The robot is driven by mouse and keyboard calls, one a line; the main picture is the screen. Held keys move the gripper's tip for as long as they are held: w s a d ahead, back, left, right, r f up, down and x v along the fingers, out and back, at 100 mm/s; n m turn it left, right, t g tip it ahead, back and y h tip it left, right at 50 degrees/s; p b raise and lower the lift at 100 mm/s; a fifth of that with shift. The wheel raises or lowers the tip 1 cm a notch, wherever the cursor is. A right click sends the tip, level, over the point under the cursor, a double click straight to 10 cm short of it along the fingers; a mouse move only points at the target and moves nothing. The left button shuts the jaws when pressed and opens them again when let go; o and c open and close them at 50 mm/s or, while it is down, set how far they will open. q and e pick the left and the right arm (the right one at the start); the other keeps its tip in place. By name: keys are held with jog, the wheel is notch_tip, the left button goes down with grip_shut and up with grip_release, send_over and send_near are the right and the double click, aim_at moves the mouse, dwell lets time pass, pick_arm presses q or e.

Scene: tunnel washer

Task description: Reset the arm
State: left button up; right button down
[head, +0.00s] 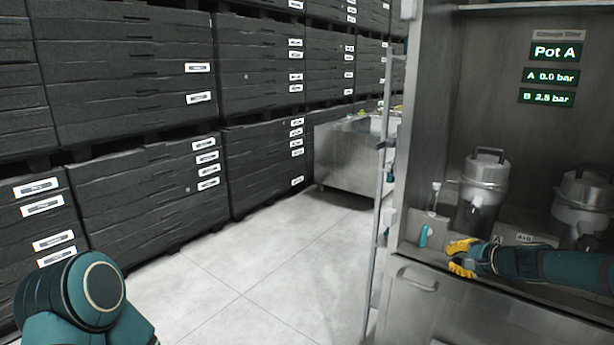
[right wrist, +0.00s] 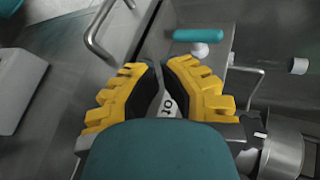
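My right arm reaches in from the right of the head view. My right gripper (head: 458,257) has yellow fingers, which stand apart with nothing between them. It is in front of the steel cabinet's lower ledge, just right of a small teal-handled lever (head: 424,235). In the right wrist view the fingers of the right gripper (right wrist: 162,68) show a gap, with a white label on the surface beyond. The teal handle (right wrist: 198,35) lies past the fingertips there. Only a rounded teal link of my left arm shows at lower left of the head view; its gripper is out of frame.
Two steel pots (head: 485,182) (head: 582,205) stand in the cabinet under a "Pot A" display (head: 555,52). A drawer handle (head: 418,280) is below the ledge. Stacked black crates (head: 150,190) line the left. The floor (head: 255,265) between is clear.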

jog(key=s+a+f+n+g, duration=0.1)
jog(key=s+a+f+g, duration=0.15)
jog(key=a+f, duration=0.35)
jog(key=s+a+f+n+g, duration=0.15)
jog(key=s+a+f, duration=0.3)
jog(key=f, duration=0.45)
jog(key=s+a+f+n+g, duration=0.1)
jog(key=s+a+f+n, duration=0.2)
jog(key=s, duration=0.6)
jog(key=s+a+f+n+g+h, duration=0.1)
jog(key=s+a+f+n+g, duration=0.1)
jog(key=s+a+f, duration=0.5)
jog(key=s+a+f+n+g+h, duration=0.1)
jog(key=s+a+f+n, duration=0.3)
jog(key=s, duration=0.6)
notch_tip(320, 180, down, 2)
jog(key=a+g, duration=0.1)
jog(key=a, duration=0.1)
jog(key=shift+s+a, duration=0.35)
jog(key=shift+s, duration=0.05)
jog(key=shift+d, duration=0.15)
